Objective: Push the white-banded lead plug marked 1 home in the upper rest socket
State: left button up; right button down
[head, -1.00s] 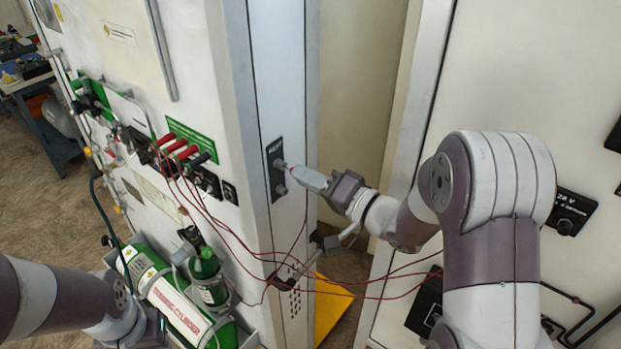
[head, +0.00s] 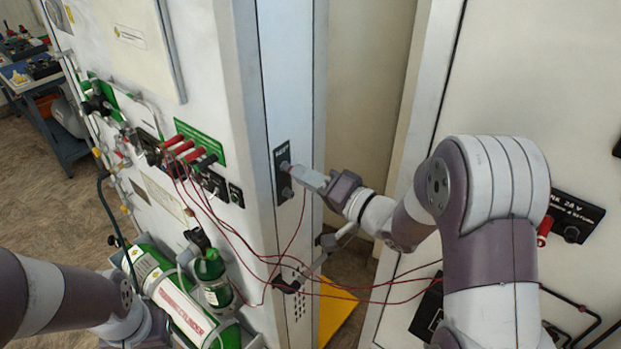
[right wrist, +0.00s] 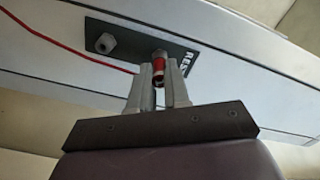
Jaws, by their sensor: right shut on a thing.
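The dark rest plate (head: 282,172) is on the narrow face of the white cabinet, with an upper and a lower socket. My right gripper (head: 300,174) is at the upper socket. In the right wrist view my right gripper (right wrist: 158,90) is shut on a red lead plug (right wrist: 159,68), whose tip meets the upper rest socket (right wrist: 159,54) by the plate's lettering. How deep it sits I cannot tell. Its white band and number are not readable. The lower socket (right wrist: 105,43) is empty. My left arm comes in at lower left; its gripper is out of view.
Several red plugs (head: 180,150) sit on the left panel by a green label. Thin red leads (head: 340,290) hang across below my right arm. Another red plug (head: 545,230) is on the right panel.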

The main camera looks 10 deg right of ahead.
jog(key=c, duration=1)
grip_release()
jog(key=shift+a, duration=0.1)
jog(key=b+v, duration=0.3)
jog(key=v, duration=0.9)
jog(key=shift+s+d+b, duration=0.2)
jog(key=shift+d+b, duration=0.05)
jog(key=shift+b, duration=0.15)
jog(key=shift+f, duration=0.1)
